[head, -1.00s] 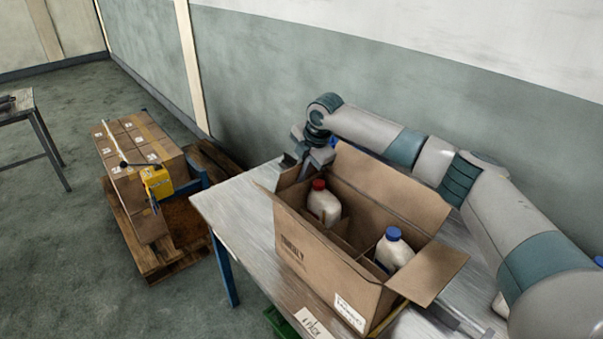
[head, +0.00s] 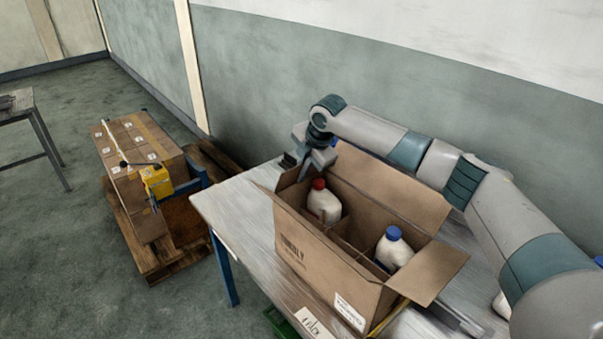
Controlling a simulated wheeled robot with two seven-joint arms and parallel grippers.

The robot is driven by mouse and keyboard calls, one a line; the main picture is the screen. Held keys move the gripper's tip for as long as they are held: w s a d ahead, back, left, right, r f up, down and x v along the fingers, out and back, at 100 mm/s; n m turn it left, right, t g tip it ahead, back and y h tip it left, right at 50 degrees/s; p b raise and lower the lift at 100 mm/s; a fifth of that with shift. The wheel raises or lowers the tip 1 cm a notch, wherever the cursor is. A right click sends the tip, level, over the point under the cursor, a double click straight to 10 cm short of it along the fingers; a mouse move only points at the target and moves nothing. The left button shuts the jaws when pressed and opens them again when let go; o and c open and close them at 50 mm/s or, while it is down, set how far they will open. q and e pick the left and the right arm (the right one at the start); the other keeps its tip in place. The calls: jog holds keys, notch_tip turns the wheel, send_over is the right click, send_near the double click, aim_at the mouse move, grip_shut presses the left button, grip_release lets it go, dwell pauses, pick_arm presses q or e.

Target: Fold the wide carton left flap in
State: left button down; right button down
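The wide carton (head: 315,250) stands open on the table, holding a white bottle with a red cap (head: 324,204) and one with a blue cap (head: 394,250). Its left flap (head: 291,183) stands roughly upright at the left end, partly behind my gripper. The right flap (head: 430,273) sticks outward and the back flap (head: 392,187) stands up. My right gripper (head: 297,164) reaches over the back to the carton's left end, close to the left flap. Whether it touches the flap, and whether its fingers are open, I cannot tell. My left gripper is out of view.
The table (head: 232,212) has bare room left of the carton. A pallet (head: 160,262) with stacked boxes (head: 140,150) and a yellow device (head: 157,181) stands on the floor to the left. A green crate (head: 281,324) is low at the front.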

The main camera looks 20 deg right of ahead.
jog(key=t+b, duration=0.1)
jog(key=s+f+t+y+b, duration=0.1)
jog(key=t+b, duration=0.1)
jog(key=t, duration=0.1)
jog(key=shift+s+d+f+b, duration=0.25)
jog(key=shift+d+f+b, duration=0.05)
jog(key=shift+f, duration=0.05)
jog(key=shift+s+t+y+b, duration=0.2)
jog(key=shift+t+y+b, duration=0.4)
jog(key=shift+t+b, duration=0.6)
jog(key=shift+d, duration=0.1)
jog(key=c, duration=2)
grip_release()
